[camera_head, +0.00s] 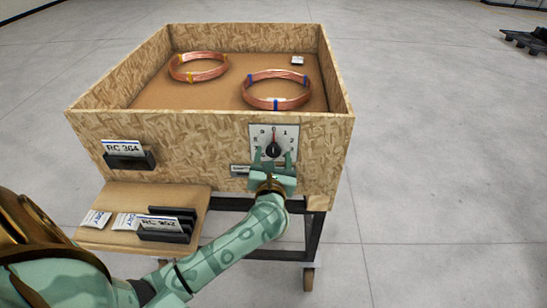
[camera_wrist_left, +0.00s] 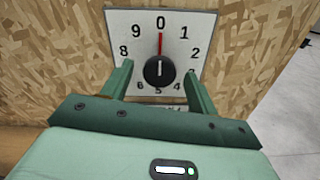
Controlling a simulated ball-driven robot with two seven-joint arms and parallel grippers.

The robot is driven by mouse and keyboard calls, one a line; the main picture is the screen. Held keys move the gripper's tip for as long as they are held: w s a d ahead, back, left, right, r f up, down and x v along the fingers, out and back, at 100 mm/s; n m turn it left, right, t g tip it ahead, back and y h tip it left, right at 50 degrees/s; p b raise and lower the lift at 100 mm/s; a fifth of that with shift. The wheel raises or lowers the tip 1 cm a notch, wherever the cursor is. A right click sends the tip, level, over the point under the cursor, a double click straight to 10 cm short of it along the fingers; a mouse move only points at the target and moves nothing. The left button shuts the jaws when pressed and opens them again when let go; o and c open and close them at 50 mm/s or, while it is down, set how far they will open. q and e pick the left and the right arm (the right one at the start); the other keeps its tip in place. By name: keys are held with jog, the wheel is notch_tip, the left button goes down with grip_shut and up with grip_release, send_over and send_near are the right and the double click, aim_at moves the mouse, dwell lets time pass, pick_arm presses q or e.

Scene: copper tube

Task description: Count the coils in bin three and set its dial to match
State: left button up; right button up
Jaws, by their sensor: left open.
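An open chipboard bin (camera_head: 180,133) holds two copper coils lying flat and apart: one with yellow ties (camera_head: 198,67) at the back left, one with blue ties (camera_head: 277,90) at the right. No bin number is readable. The bin's dial (camera_head: 273,149) is on its front; in the left wrist view the black dial knob (camera_wrist_left: 158,71) has its red pointer straight up at 0. My left gripper (camera_head: 272,158) is open, its fingers on either side of the knob with visible gaps in the left wrist view (camera_wrist_left: 157,75). My right gripper is not in view.
A card reading RC 364 (camera_head: 123,147) sits in a black holder on the bin front. A wooden shelf (camera_head: 196,195) below carries another holder and loose cards. A small white tag (camera_head: 297,60) lies inside the bin. Bare floor is at right; a black pallet (camera_head: 527,40) stands far off.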

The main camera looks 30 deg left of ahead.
pick_arm(q)
jog(key=shift+w+a, duration=0.1)
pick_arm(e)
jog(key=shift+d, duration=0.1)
pick_arm(q)
jog(key=c, duration=1)
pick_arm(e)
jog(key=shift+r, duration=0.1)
pick_arm(q)
jog(key=m+p, duration=0.2)
jog(key=p, duration=0.1)
jog(key=shift+r+m, duration=0.2)
jog(key=shift+m, duration=0.2)
jog(key=m+p, duration=0.3)
jog(key=shift+m, duration=0.4)
jog(key=m+p, duration=0.3)
jog(key=m, duration=0.1)
jog(key=shift+f, duration=0.2)
jog(key=shift+f+m+p, duration=0.15)
jog(key=shift+m+p, duration=0.7)
jog(key=shift+m, duration=0.85)
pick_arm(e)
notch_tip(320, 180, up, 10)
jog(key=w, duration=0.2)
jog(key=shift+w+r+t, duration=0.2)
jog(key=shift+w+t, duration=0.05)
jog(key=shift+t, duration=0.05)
